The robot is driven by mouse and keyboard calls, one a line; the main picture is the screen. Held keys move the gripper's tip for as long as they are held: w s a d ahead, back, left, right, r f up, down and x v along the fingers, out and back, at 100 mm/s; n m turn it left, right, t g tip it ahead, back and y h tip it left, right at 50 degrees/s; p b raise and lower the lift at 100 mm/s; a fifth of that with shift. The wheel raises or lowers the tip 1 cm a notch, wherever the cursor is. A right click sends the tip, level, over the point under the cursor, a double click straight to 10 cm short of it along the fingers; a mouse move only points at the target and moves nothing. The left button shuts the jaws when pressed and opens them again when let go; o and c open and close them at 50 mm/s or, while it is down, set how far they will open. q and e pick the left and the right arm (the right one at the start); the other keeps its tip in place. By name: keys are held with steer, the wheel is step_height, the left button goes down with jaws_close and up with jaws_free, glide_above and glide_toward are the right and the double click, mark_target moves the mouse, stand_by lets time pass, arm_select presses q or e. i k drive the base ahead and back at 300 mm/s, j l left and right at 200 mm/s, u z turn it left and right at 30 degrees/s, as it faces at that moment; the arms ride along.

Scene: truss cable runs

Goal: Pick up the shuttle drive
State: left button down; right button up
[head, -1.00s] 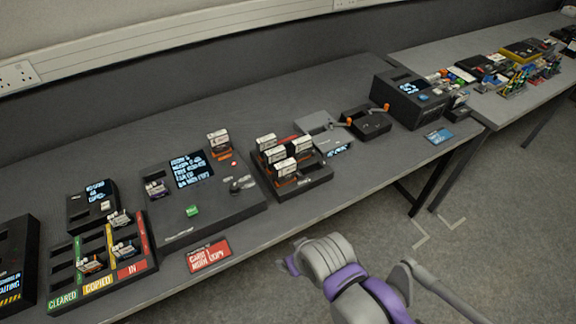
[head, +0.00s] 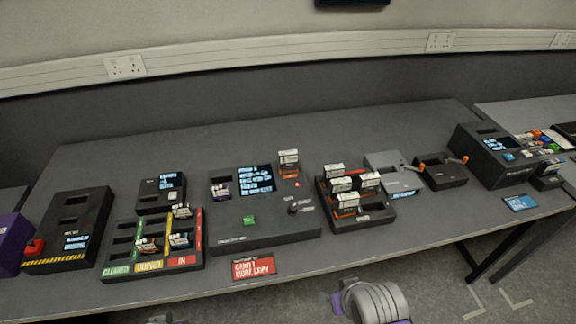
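No label that I can read marks one item as the shuttle drive. Small white-topped drives with orange bases stand in a black rack (head: 378,217) right of centre. A similar white-and-orange drive (head: 289,158) stands at the back right of the copy console (head: 265,232). A white-and-purple drive (head: 221,189) sits in the console's left slot. Several small drives lie in the sorting tray (head: 122,269) marked CLEARED, COPIED and IN. Neither gripper shows; only a grey and purple part of my arm shows at the bottom edge.
A black box with a yellow-striped edge (head: 68,230) and a purple box (head: 12,240) stand at left. A red sign (head: 253,267) is at the front edge. Crank boxes (head: 440,172) and a black screen unit (head: 490,155) stand at right. The back of the table (head: 200,150) is clear.

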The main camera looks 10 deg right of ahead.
mark_target(288, 161)
steer(key=i+l+u, duration=0.2)
steer(key=i+u, duration=0.15)
steer(key=u, duration=0.15)
steer(key=i+l+u, duration=0.45)
steer(key=k+j, duration=0.1)
